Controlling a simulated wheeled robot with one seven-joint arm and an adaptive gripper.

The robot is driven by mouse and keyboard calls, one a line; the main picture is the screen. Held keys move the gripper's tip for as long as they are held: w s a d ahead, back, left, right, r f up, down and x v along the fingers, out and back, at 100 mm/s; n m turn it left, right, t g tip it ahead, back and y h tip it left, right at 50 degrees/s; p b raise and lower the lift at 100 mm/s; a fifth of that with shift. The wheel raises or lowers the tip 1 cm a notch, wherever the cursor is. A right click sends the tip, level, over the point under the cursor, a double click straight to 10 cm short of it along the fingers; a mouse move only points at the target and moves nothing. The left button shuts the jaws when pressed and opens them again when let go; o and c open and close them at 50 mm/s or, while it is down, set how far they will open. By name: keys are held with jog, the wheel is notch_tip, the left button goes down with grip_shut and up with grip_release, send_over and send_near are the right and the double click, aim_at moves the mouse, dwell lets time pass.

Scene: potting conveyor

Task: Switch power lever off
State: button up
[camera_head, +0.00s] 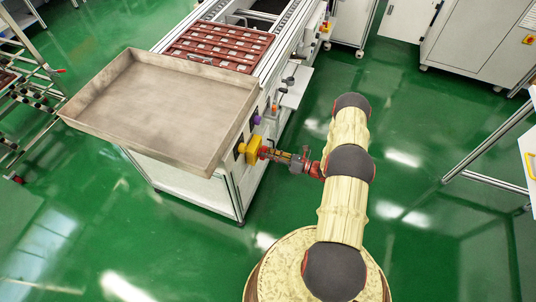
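A yellow switch housing (250,149) sits on the side of the conveyor machine, below the right edge of the metal tray. I take it to be the base of the power lever. My gripper (268,153) is right at its front, reaching in from the right. A small dark red part shows between the housing and my gripper, but I cannot tell lever from finger there. My fingertips are too small and covered to show whether they are open or shut, or whether they touch the lever.
A large shallow metal tray (160,106) overhangs the machine's near end. Reddish-brown trays (219,47) lie on the conveyor behind it. A purple button (257,119) is above the yellow housing. A ladder-like rack (30,85) stands left. Green floor (420,130) is clear to the right.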

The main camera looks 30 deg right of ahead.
grip_shut()
jog(key=shift+n, duration=0.3)
jog(key=n, duration=0.4)
jog(key=n+b, duration=0.1)
jog(key=n, duration=0.8)
jog(key=shift+s+a+b, duration=0.25)
jog(key=shift+b, duration=0.1)
jog(key=shift+n, duration=0.3)
dwell(0.4)
jog(key=shift+o, duration=1.6)
grip_release()
